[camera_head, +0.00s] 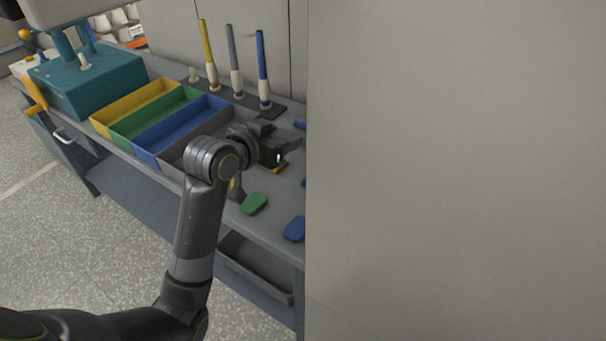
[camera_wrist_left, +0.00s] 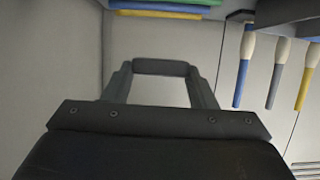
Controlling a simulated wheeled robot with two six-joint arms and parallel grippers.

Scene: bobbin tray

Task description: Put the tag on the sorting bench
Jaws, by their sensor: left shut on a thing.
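My left gripper (camera_head: 275,150) is low over the right part of the grey sorting bench (camera_head: 268,228). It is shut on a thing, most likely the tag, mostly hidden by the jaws. A thin yellow edge (camera_head: 283,168) shows just under the jaws; I cannot tell if it is held or lies on the bench. In the left wrist view the jaws (camera_wrist_left: 160,68) show with a dark grey bar across their tips. My right gripper is not in view.
Yellow (camera_head: 120,112), green (camera_head: 128,131) and blue (camera_head: 148,156) trays stand left of my gripper. Upright yellow, grey and blue spindles (camera_head: 236,62) stand behind. A teal box (camera_head: 95,85) is farther left. A large pale panel (camera_head: 450,170) hides everything on the right.

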